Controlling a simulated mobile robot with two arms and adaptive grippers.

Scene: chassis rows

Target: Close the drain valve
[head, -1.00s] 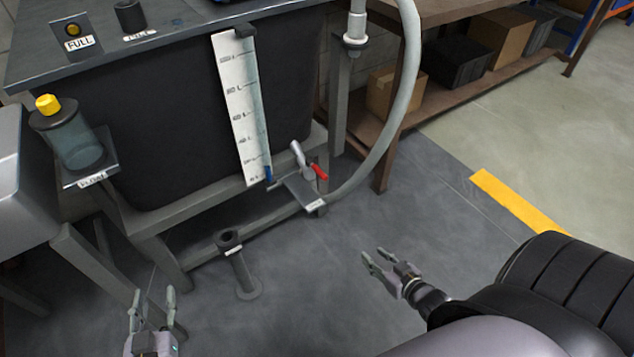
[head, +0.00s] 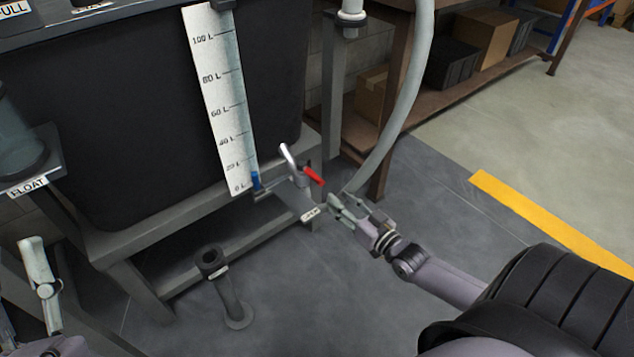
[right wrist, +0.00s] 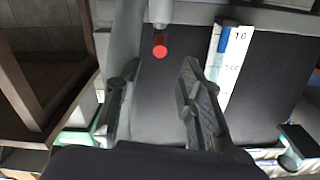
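The drain valve (head: 297,172) is a small grey metal body low on the dark tank's front, with a red-ended lever (head: 314,176) pointing right and slightly down. In the right wrist view the red lever end (right wrist: 160,50) appears as a round spot between and beyond the finger lines. My right gripper (head: 340,203) is open and empty, just below and right of the lever, apparently not touching it. Its spread fingers also show in the right wrist view (right wrist: 153,85). My left gripper (head: 42,262) is at the lower left, away from the valve; its opening is unclear.
A white level gauge (head: 217,100) with a blue part (head: 255,181) stands left of the valve. A labelled bracket (head: 300,205) juts out below the valve. A grey hose (head: 398,110) curves down behind my right gripper.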

